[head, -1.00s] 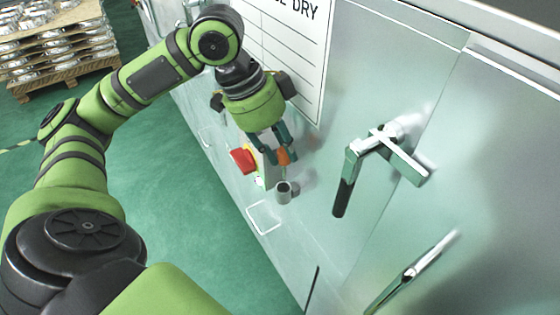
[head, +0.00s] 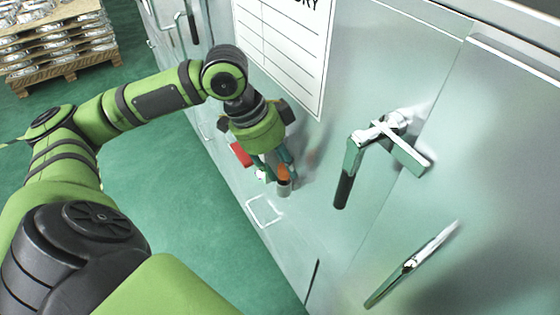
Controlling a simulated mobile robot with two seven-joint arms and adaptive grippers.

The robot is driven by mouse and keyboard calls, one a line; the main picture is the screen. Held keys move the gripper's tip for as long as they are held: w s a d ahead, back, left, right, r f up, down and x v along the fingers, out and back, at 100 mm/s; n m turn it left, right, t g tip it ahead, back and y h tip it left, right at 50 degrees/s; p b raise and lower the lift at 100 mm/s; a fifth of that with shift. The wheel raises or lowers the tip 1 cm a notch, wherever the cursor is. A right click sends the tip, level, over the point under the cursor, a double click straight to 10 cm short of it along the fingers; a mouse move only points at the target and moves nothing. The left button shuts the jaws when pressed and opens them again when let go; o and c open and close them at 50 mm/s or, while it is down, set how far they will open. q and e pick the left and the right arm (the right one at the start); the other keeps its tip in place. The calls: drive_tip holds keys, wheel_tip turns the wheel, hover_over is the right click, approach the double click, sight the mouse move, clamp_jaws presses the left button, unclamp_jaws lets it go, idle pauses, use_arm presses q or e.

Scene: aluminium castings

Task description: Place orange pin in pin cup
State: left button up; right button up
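The orange pin (head: 283,173) shows as a small orange piece between the fingers of my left gripper (head: 281,168). The gripper points down and its fingers look shut on the pin. The pin cup (head: 284,188), a small grey cylinder on the metal cabinet front, is directly below the pin. The pin's lower end meets or overlaps the cup's rim in the picture; I cannot tell how far it is inside. My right gripper is not in view.
A red part (head: 240,154) sits on the cabinet behind the gripper. A large lever handle (head: 352,165) sticks out to the right, with another handle (head: 410,266) below. A white paper chart (head: 290,50) hangs above.

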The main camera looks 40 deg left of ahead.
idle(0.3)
use_arm(q)
drive_tip(key=v, duration=1.2)
drive_tip(key=shift+r, duration=0.2)
